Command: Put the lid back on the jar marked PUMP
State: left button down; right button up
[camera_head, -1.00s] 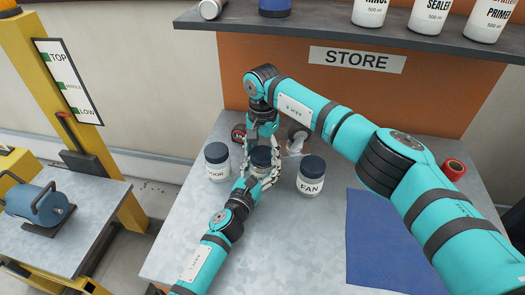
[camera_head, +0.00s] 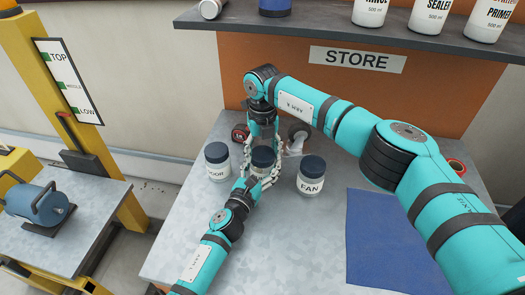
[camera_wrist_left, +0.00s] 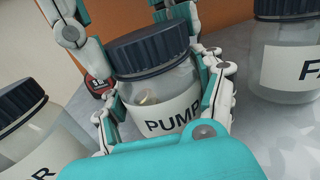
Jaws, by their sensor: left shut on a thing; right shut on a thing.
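The PUMP jar (camera_wrist_left: 158,103) is clear with a white label and holds a small object. It stands on the bench between two other jars. My left gripper (camera_head: 261,169) is shut around the jar's body, a finger on each side in the left wrist view. The dark lid (camera_wrist_left: 150,46) sits over the jar's mouth, looking level with the rim; I cannot tell how tightly it is on. It also shows in the head view (camera_head: 263,156). My right gripper (camera_head: 264,150) reaches down from above and is shut on the lid.
A jar with a dark lid (camera_head: 217,160) stands close on the left, and the FAN jar (camera_head: 311,176) on the right. A blue mat (camera_head: 385,240) covers the bench's right front. A shelf with bottles (camera_head: 429,16) is above the STORE sign.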

jog(key=m, duration=0.4)
jog(key=shift+m, duration=0.4)
jog(key=m, duration=0.3)
jog(key=shift+m, duration=0.3)
jog(key=o, duration=1.3)
jog(key=shift+r, duration=2.25)
jog(key=shift+c, duration=0.2)
